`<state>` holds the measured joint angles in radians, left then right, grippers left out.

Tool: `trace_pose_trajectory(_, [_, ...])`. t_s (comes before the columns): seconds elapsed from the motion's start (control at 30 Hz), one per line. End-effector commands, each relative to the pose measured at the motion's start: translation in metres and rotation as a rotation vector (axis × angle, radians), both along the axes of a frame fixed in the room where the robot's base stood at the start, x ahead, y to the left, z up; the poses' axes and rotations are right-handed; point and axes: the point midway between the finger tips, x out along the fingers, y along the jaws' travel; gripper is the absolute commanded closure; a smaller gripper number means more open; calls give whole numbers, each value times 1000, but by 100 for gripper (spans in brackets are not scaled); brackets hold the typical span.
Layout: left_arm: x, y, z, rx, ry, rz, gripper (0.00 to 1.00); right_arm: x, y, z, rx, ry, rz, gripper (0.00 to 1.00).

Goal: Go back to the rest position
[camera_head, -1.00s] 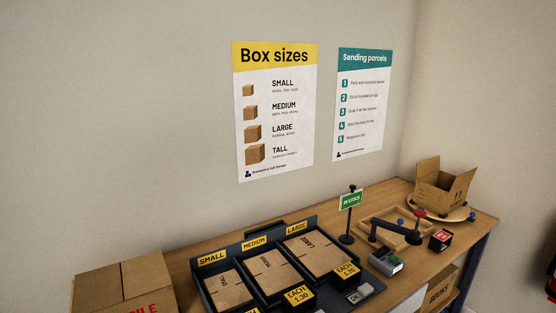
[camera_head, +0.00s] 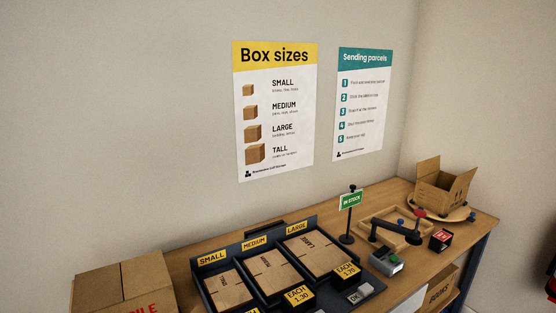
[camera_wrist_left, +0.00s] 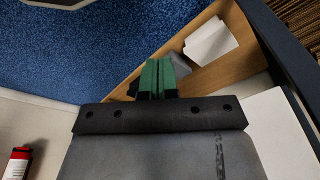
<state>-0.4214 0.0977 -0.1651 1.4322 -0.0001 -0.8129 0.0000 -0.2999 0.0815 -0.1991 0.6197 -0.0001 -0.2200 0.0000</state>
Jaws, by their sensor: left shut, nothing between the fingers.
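My left gripper (camera_wrist_left: 158,78) shows in the left wrist view with its green-padded fingers together and nothing between them. Behind its fingertips are a wooden surface and a blue speckled surface. Neither gripper shows in the head view, and my right gripper is in no view.
A workbench (camera_head: 399,199) runs along the wall. It bears a tray of flat cartons (camera_head: 267,273) marked small, medium and large, an open carton (camera_head: 441,188), a green stock sign (camera_head: 350,199) and a taping fixture (camera_head: 395,233). A closed carton (camera_head: 122,283) stands at left.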

Motion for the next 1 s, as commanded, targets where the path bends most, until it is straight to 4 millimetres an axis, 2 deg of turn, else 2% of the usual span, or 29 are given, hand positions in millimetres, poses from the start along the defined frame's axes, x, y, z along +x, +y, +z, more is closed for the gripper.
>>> trace_pose_trajectory(0.03, [-14,2,-22,2,19,-3,100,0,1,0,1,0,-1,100])
trace_pose_trajectory(0.2, [-63,10,-80,7,54,-11,100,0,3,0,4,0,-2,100])
trace_pose_trajectory(0.3, [-94,16,-104,11,72,-14,100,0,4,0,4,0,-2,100])
trace_pose_trajectory(0.4, [-119,21,-119,13,83,-18,100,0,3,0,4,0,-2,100])
trace_pose_trajectory(0.6, [-146,27,-131,15,94,-22,100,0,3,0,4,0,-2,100])
trace_pose_trajectory(1.0, [-148,27,-131,15,95,-22,100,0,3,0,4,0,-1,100])
